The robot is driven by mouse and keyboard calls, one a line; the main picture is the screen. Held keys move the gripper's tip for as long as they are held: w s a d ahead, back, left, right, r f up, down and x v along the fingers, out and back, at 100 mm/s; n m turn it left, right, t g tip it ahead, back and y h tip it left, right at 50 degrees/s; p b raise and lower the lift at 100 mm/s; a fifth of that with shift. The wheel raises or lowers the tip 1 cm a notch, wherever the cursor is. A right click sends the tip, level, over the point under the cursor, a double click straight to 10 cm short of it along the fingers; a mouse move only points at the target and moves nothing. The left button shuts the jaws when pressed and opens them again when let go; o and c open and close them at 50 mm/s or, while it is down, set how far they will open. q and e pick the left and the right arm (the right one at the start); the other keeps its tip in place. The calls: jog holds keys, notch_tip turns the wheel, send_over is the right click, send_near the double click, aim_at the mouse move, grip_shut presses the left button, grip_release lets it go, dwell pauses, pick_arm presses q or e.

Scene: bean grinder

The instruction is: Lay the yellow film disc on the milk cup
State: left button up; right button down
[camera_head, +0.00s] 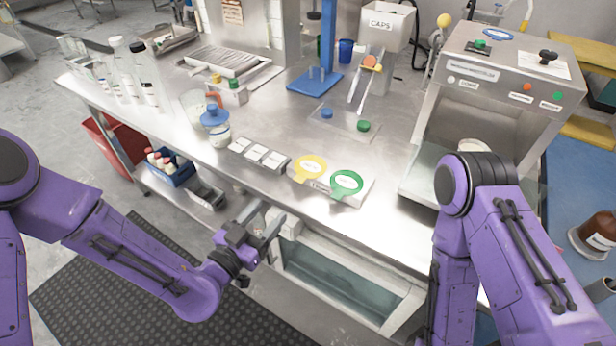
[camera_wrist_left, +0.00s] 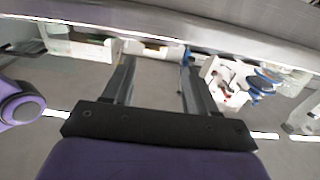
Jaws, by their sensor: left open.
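The yellow film disc (camera_head: 310,167) lies flat on the left half of a small white holder (camera_head: 322,185) at the counter's front edge. A similar green disc (camera_head: 346,182) lies beside it on the right. A clear cup (camera_head: 219,135) with whitish contents and a blue top stands further left on the counter; I cannot tell for sure that it is the milk cup. My left gripper (camera_head: 265,224) is open and empty, in front of the counter edge, lower and left of the yellow disc. Its spread fingers show in the left wrist view (camera_wrist_left: 158,80). My right gripper is out of sight.
Small labelled blocks (camera_head: 260,155) sit between the cup and the holder. A clear plate (camera_head: 345,123) with blue and green knobs lies behind the discs. A metal machine (camera_head: 500,75) stands at right. An open drawer (camera_head: 335,285) lies below the counter edge.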

aim_at(295, 196)
pick_arm(q)
jog(key=p+x, duration=0.1)
jog(key=x, duration=0.2)
jog(key=r+p+x, duration=0.1)
jog(key=x, duration=0.2)
jog(key=p+x, duration=0.1)
jog(key=x, duration=0.2)
jog(key=shift+s+d+r, duration=0.25)
jog(key=shift+d+r, duration=0.1)
jog(key=shift+d, duration=0.1)
jog(key=shift+w+d+f, duration=0.1)
jog(key=shift+w+d, duration=0.1)
jog(key=shift+w, duration=0.05)
grip_shut()
